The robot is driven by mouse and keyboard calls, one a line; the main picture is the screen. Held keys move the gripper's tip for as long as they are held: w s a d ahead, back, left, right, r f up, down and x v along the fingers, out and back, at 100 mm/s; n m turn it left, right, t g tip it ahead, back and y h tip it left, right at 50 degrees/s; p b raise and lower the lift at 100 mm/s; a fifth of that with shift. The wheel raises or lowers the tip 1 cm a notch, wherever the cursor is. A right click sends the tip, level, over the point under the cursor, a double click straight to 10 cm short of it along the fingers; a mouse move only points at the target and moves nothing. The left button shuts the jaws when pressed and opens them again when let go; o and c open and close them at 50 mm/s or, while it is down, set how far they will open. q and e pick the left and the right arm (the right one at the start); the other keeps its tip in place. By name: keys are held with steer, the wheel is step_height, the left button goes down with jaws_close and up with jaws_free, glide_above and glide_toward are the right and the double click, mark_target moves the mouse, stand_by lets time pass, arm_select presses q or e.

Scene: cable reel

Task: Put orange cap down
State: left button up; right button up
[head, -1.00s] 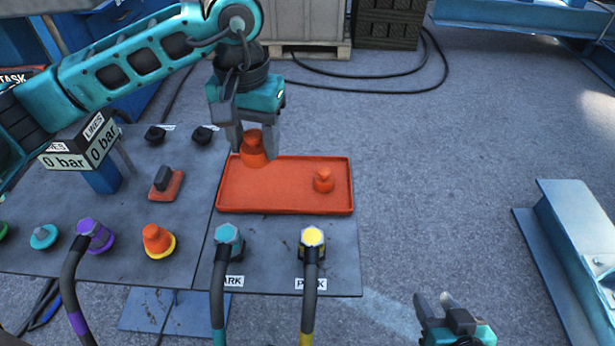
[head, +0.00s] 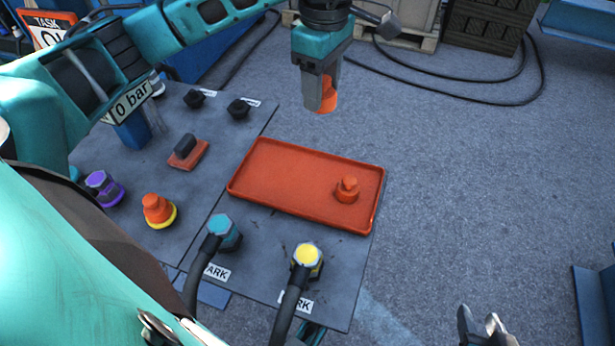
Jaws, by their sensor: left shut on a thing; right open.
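My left gripper (head: 322,104) is shut on an orange cap (head: 328,93). It holds the cap in the air above and behind the orange tray (head: 250,193), near the tray's far right side. A second orange cap (head: 347,189) stands in the right part of the tray. A third orange cap (head: 156,208) sits on a yellow-ringed fitting on the panel, left of the tray. My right gripper (head: 479,325) is open and empty at the bottom right, cut off by the picture's edge.
The teal connector (head: 224,231) and yellow connector (head: 307,258), with hoses, stand at the PARK labels before the tray. A purple connector (head: 104,187) and a red-based black switch (head: 187,150) are on the panel. The tray's left and middle are bare.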

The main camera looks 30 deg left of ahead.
arm_select(q)
steer(key=n, duration=0.2)
steer(key=a+n, duration=0.1)
steer(key=n, duration=0.1)
steer(key=a+n, duration=0.1)
steer(key=n, duration=0.1)
steer(key=shift+w+f+n+b, duration=0.2)
steer(key=shift+w+n+b, duration=0.05)
steer(key=shift+n+b, duration=0.05)
steer(key=shift+f, duration=0.2)
steer(key=b, duration=0.4)
glide_above(312, 172)
steer(key=shift+n, duration=0.3)
step_height(312, 172, down, 15)
steer(key=shift+s+r, duration=0.1)
steer(key=shift+f, duration=0.45)
step_height(312, 172, down, 4)
steer(key=shift+r+b, duration=0.2)
steer(key=shift+b, duration=0.2)
steer(key=shift+f, duration=0.35)
steer(key=o, duration=1.2)
steer(key=shift+c, duration=0.2)
